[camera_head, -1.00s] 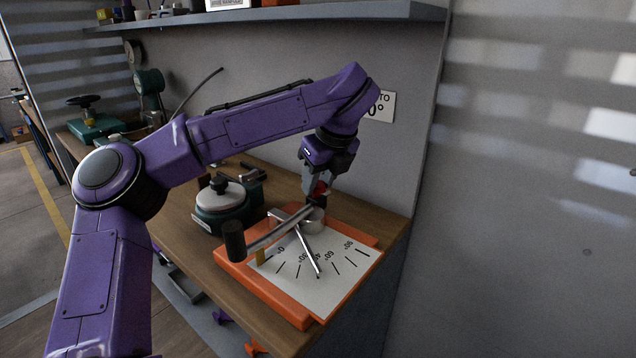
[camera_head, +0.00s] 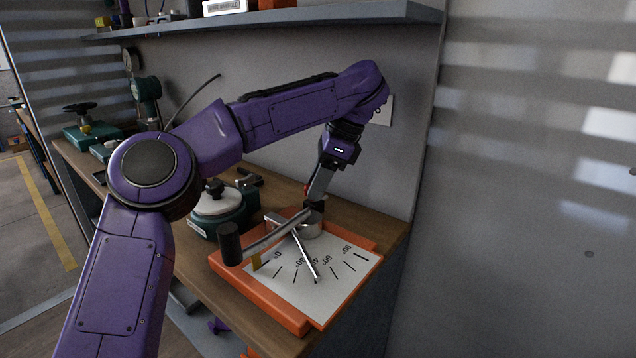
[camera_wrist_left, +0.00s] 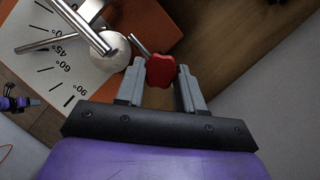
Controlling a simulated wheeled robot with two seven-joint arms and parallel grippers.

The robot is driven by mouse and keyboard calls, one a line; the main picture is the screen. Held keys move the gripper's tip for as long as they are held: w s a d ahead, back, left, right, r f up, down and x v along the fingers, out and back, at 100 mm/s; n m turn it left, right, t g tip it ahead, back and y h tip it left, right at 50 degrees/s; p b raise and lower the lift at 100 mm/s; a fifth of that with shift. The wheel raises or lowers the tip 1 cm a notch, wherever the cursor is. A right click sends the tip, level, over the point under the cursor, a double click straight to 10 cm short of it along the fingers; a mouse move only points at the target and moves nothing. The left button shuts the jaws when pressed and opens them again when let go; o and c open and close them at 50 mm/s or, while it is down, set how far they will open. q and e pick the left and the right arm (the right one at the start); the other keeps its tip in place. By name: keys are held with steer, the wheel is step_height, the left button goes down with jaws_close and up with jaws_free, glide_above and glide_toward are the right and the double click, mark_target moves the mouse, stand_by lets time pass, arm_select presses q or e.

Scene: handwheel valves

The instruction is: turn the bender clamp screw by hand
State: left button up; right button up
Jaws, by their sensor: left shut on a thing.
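The bender (camera_head: 262,289) is an orange base with a white angle plate (camera_head: 318,284), standing on the wooden bench. Its lever with a black grip (camera_head: 230,243) points to the left, and a shiny rod (camera_head: 305,254) lies across the plate. The clamp screw's red knob (camera_wrist_left: 160,70) is on a thin metal stem beside the round pale former (camera_wrist_left: 108,52). My left gripper (camera_head: 313,199) reaches down at the bender's far side; in the left wrist view its fingers (camera_wrist_left: 160,78) are shut on the red knob. In the head view the fingers mostly hide the knob.
A green device with a white round top (camera_head: 215,205) stands on the bench (camera_head: 345,212) left of the bender. A grey wall stands close behind and to the right. A shelf (camera_head: 270,22) runs above.

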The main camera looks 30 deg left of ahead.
arm_select(q)
steer(key=shift+w+a+r+n+g+h+p, duration=0.1)
steer(key=shift+n+g+h+p, duration=0.15)
steer(key=shift+n, duration=0.75)
steer(key=shift+w+n+g+h+p, duration=0.1)
steer(key=shift+n+g+h, duration=0.2)
steer(key=shift+n, duration=0.7)
steer(key=o, duration=1)
steer(key=shift+o, duration=0.2)
